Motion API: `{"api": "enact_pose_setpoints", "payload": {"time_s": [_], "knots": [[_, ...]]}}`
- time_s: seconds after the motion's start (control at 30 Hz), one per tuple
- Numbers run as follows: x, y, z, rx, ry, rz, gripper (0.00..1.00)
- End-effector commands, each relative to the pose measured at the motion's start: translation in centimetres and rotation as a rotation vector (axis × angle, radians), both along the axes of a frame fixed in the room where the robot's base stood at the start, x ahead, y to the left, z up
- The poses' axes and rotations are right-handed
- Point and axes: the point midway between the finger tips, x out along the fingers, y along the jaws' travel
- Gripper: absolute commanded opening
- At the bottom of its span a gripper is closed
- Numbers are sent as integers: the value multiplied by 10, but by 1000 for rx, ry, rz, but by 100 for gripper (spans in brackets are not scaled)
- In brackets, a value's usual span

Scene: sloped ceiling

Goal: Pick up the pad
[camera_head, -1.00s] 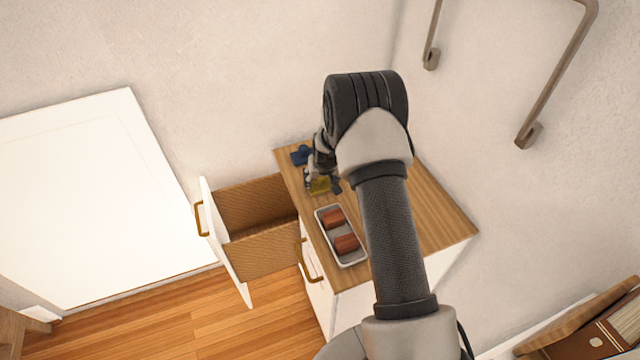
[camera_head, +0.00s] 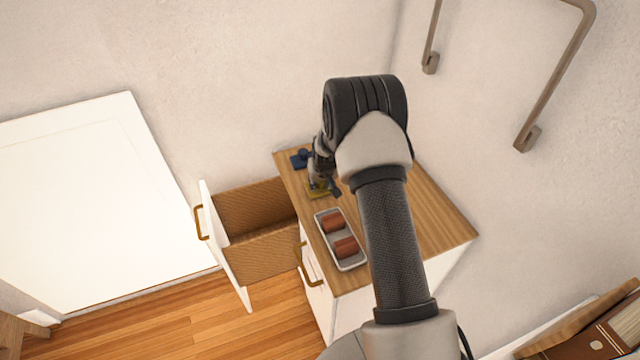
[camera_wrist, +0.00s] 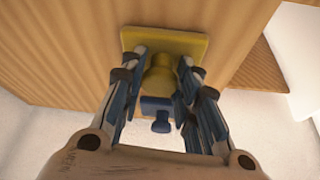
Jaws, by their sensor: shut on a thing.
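A yellow pad (camera_head: 318,193) with a flat square plate and a round knob is at the left side of the wooden cabinet top (camera_head: 432,220). It also shows in the wrist view (camera_wrist: 185,42), against the wood. My gripper (camera_head: 322,184) is shut on the pad's knob, with its fingers on both sides of it in the wrist view (camera_wrist: 162,72). I cannot tell whether the plate touches the wood. A blue piece (camera_head: 299,159) of similar form, with a flat plate and a knob, lies behind my gripper. My arm hides part of the top.
A grey tray (camera_head: 352,264) with two reddish-brown blocks stands in front of the pad. An open drawer (camera_head: 262,241) juts out to the left of the cabinet. A wall closes off the back. The right part of the top looks clear.

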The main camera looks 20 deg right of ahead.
Motion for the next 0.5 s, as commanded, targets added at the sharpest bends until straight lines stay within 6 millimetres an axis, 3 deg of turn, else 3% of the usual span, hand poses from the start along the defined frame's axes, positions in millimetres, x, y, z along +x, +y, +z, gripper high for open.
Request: {"api": "enact_pose_setpoints", "payload": {"time_s": [0.03, 0.17, 0.37, 0.5], "knots": [[-9, 0, -7, 5, 24, -3, 2], [-9, 0, 4, 5, 23, -3, 2], [-5, 0, 47, 3, 13, -2, 2], [-4, 0, 91, 2, 8, -1, 2]]}}
